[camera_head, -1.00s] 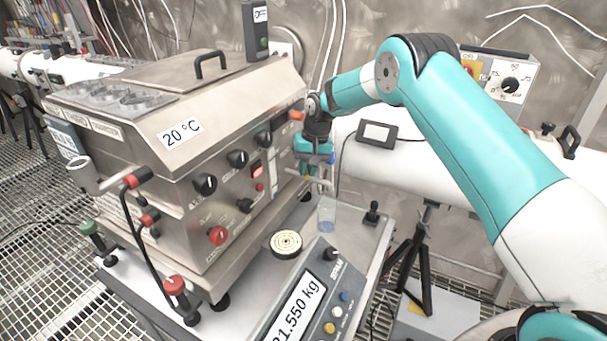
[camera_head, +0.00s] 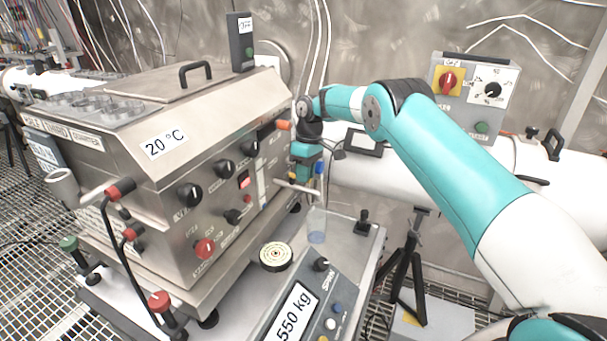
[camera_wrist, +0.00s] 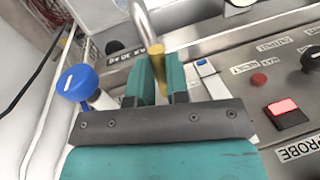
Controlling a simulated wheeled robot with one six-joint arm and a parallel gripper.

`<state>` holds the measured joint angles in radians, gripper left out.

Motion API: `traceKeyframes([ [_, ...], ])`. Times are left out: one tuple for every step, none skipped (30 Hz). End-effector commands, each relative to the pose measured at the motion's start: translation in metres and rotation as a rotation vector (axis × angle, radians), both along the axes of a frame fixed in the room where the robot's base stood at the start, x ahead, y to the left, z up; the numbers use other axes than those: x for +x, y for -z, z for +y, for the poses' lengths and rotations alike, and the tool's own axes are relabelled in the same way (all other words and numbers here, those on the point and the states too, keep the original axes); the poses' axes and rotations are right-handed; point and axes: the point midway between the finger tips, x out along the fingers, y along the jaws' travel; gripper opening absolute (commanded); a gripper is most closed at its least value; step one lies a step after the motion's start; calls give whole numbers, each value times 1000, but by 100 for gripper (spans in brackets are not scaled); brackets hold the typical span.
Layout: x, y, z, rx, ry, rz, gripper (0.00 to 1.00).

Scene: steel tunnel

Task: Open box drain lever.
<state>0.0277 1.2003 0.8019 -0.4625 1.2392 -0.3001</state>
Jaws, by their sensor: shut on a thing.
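The steel box (camera_head: 175,140) stands at left centre in the head view, with knobs along its front and a metal drain spout (camera_head: 298,187) near its right end. In the wrist view a small yellow lever (camera_wrist: 158,62) sits beside the curved metal spout (camera_wrist: 142,22). My gripper (camera_wrist: 160,84) is shut on this yellow lever, its two teal fingers on either side of it. In the head view my gripper (camera_head: 305,165) is at the box's right end, by the spout; the grasp is too small to tell there. A blue round-handled valve (camera_wrist: 78,84) is left of my fingers.
A clear beaker (camera_head: 316,225) stands below the spout on the scale (camera_head: 330,270). A round patterned disc (camera_head: 276,256) lies left of it. A white pipe (camera_head: 385,175) and a switch panel (camera_head: 470,95) are behind my arm. A red lit switch (camera_wrist: 285,108) is right of my fingers.

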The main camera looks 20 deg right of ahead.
Motion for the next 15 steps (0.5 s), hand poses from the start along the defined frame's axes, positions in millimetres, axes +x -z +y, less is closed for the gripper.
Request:
traceKeyframes([
  [1, -1, -2, -1, -16, -2, 0],
  [2, -1, -2, -1, -28, -2, 0],
  [2, -1, -3, 0, -43, -2, 0],
  [2, -1, -3, 0, -51, -1, 0],
  [2, -1, -3, -1, -59, -2, 0],
  [3, -1, -3, -1, -69, -2, 0],
  [3, -1, -3, -1, -74, -2, 0],
  [3, -1, -4, -1, -79, -2, 0],
  [3, -1, -4, -1, -84, -2, 0],
  [4, -1, -4, -1, -87, -2, 0],
  [4, -1, -4, 0, -90, -3, 0],
  [4, -1, -4, -1, -93, -2, 0],
  [4, -1, -4, -1, -95, -2, 0],
  [4, -1, -4, 0, -96, -3, 0],
  [4, -1, -4, -1, -96, -3, 0],
])
